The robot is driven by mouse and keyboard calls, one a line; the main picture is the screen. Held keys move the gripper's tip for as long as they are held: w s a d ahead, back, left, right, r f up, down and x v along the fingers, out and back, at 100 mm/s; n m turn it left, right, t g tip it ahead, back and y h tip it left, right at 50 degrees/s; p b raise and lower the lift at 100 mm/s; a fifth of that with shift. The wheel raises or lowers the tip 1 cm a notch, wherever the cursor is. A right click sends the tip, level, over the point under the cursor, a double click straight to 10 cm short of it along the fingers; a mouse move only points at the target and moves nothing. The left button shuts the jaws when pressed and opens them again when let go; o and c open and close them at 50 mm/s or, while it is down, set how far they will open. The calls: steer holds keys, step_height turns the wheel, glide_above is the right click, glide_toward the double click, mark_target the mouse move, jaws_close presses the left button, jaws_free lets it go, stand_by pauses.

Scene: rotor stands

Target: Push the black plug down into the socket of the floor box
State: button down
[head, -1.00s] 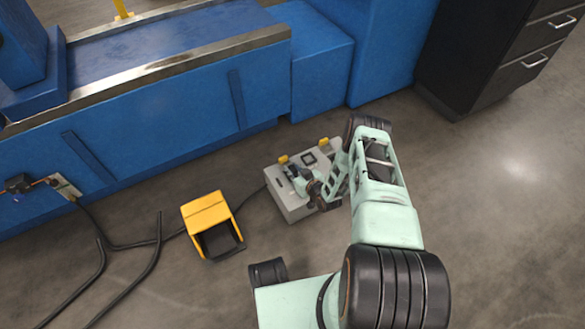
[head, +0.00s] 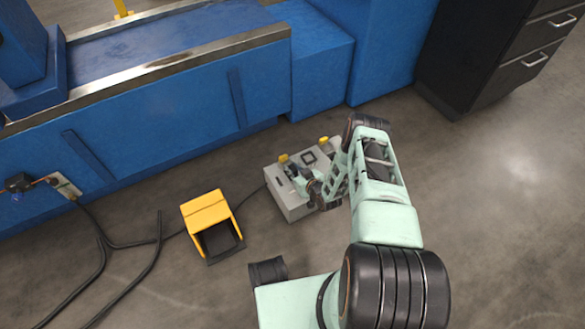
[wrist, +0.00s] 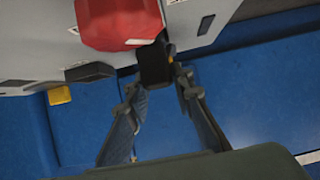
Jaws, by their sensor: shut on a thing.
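The grey floor box (head: 290,206) sits on the concrete floor in the middle of the head view. My gripper (head: 299,178) reaches down over its top from the right and hides part of it. In the wrist view my gripper (wrist: 157,84) is shut on the black plug (wrist: 153,63), which lies between the fingertips. The plug is close to the edge of the grey box (wrist: 35,45), beside a red part (wrist: 115,22). The plug's lower end and the socket under it are hidden, so I cannot tell how deep it sits.
Small yellow parts (head: 283,158) stand on the box's far side. A yellow, open-fronted housing (head: 207,213) stands on the floor to the left, with black cables (head: 150,262) beyond. A blue machine base (head: 180,125) runs behind. A black cabinet (head: 470,60) stands back right. Floor at right is clear.

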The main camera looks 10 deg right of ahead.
steer(key=shift+f, duration=0.3)
steer(key=c, duration=1.6)
jaws_free()
step_height(320, 180, up, 13)
steer(key=p, duration=0.9)
